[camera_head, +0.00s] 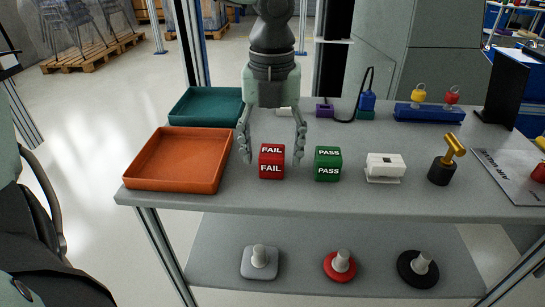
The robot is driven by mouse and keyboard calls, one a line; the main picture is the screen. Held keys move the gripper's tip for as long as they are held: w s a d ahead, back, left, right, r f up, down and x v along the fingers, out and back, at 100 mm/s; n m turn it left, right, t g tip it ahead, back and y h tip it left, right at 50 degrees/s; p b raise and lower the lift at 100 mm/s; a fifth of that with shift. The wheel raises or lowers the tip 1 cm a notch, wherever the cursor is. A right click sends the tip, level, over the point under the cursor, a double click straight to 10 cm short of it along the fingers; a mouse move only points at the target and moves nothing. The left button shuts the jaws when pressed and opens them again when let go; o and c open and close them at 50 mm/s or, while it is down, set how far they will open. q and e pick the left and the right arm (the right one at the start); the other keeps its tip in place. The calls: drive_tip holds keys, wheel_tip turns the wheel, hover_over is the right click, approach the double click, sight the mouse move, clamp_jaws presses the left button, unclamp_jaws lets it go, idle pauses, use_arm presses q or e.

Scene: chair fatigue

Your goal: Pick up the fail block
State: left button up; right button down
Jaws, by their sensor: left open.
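The red fail block (271,168) sits on the grey table, with white FAIL lettering on its top and front. My left gripper (272,153) points down with its fingers spread, one to the left and one to the right of the fail block. The fingertips reach about the height of the block in the picture. The block covers nothing of the fingers, and I cannot tell whether they are level with it in depth. There are visible gaps on both sides. My right gripper is not in view.
A green pass block (328,164) stands just right. An orange tray (178,160) lies left, a teal tray (205,106) behind it. A white device (385,168) and a gold-handled black piece (443,165) stand further right. A lower shelf (215,250) holds three knobbed parts.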

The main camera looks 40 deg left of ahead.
use_arm(q)
drive_tip(key=shift+f, duration=0.7)
drive_tip(key=c, duration=1.3)
drive_tip(key=shift+r, duration=0.1)
